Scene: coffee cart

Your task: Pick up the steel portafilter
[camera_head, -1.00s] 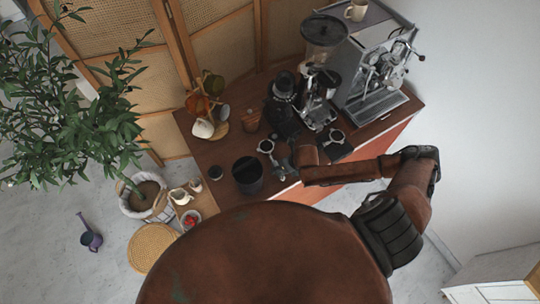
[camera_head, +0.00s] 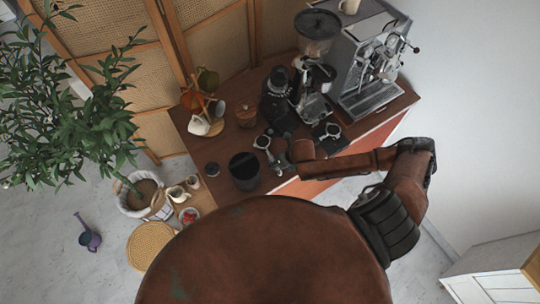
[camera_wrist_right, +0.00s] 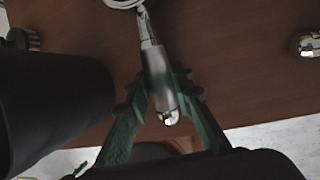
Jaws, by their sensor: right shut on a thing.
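The steel portafilter (camera_head: 263,142) is at the front of the brown cart top, its round head away from me and its handle toward me. In the right wrist view its smooth steel handle (camera_wrist_right: 156,66) lies between the green fingers of my right gripper (camera_wrist_right: 161,90), which touch it on both sides. The round head is cut off at the top of that view. My right gripper (camera_head: 281,160) is small and partly hidden by my arm in the head view. I cannot tell whether the portafilter is clear of the cart top. My left gripper is not in view.
A second portafilter (camera_head: 333,131) sits on a dark mat to the right. A black bin (camera_head: 244,170) stands to the left. Grinders (camera_head: 277,97) and the espresso machine (camera_head: 367,75) stand behind. A cup stand (camera_head: 204,108) is at the back left.

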